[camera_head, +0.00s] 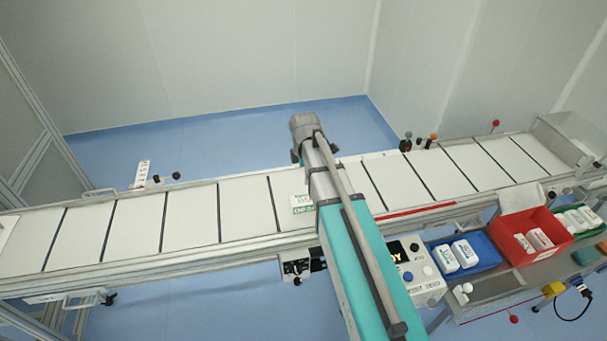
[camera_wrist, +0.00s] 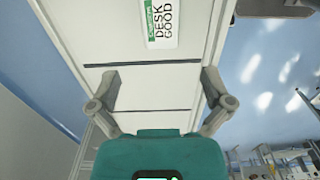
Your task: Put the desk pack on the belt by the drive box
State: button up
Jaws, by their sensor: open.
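The desk pack (camera_wrist: 160,22) is white with a green band and dark lettering reading "DESK GOOD". It lies flat on the pale belt (camera_head: 190,215), partly cut off at the top of the wrist view. In the head view the pack (camera_head: 302,204) shows just left of my arm, which may hide part of it. My gripper (camera_wrist: 161,77) is open and empty over the belt, its fingers apart from the pack. In the head view my arm hides the gripper. A dark box (camera_head: 297,268) hangs below the belt's near edge; I cannot tell whether it is the drive box.
A control panel (camera_head: 418,272) stands right of my arm. Beyond it are a blue tray (camera_head: 490,250) and a red bin (camera_head: 510,225), both holding white packs. Small fittings (camera_head: 415,142) stand along the belt's far edge. The belt's left part is clear.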

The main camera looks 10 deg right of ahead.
jog(key=s+m, duration=1.6)
jog(key=m, duration=0.2)
jog(key=shift+a, duration=0.15)
jog(key=shift+c, duration=0.3)
dwell(0.6)
